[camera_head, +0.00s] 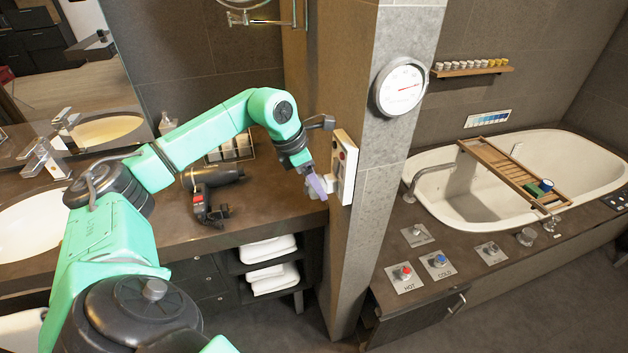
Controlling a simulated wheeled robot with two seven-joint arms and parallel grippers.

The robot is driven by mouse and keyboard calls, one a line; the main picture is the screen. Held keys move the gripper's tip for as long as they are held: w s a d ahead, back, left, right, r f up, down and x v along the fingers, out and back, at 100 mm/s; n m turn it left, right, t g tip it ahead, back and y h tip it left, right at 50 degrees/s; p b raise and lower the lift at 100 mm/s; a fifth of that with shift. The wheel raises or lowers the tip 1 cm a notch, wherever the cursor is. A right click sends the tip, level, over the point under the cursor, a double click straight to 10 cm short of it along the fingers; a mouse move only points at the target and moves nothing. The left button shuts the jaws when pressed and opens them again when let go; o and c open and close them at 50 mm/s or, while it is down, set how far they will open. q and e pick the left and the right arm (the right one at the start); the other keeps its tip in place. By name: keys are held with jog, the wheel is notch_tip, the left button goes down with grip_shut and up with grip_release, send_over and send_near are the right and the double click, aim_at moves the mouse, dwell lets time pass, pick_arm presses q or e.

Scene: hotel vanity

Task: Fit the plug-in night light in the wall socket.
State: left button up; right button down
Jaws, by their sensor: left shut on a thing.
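The wall panel with the socket (346,150) is a white upright plate on the side of the tiled pillar, with a dark round fitting and a red spot. My left gripper (318,186) is at the lower part of this panel, shut on the night light (329,184), a small pale piece between the purple fingertips and the plate. The light is at or very close to the plate; I cannot tell whether its prongs are in the socket, as the gripper and the light cover that spot. My right gripper is not in view.
A black hair dryer (208,180) lies on the brown counter (255,205) below my left arm. A wire basket (232,148) stands behind it. The pillar (375,200) separates the counter from the bathtub (440,165). A round dial (400,86) hangs on the pillar.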

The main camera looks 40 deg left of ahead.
pick_arm(q)
jog(key=shift+r, duration=0.1)
dwell(0.3)
jog(key=o, duration=1.3)
jog(key=shift+w+d, duration=0.1)
jog(key=shift+o, duration=0.6)
jog(key=shift+w+d, duration=0.15)
jog(key=shift+w, duration=0.05)
jog(key=shift+s, duration=0.1)
jog(key=shift+s+a+r, duration=0.1)
jog(key=shift+a+r, duration=0.15)
jog(key=shift+r, duration=0.1)
jog(key=v, duration=1.3)
jog(key=shift+r+b, duration=0.3)
jog(key=shift+b, duration=0.1)
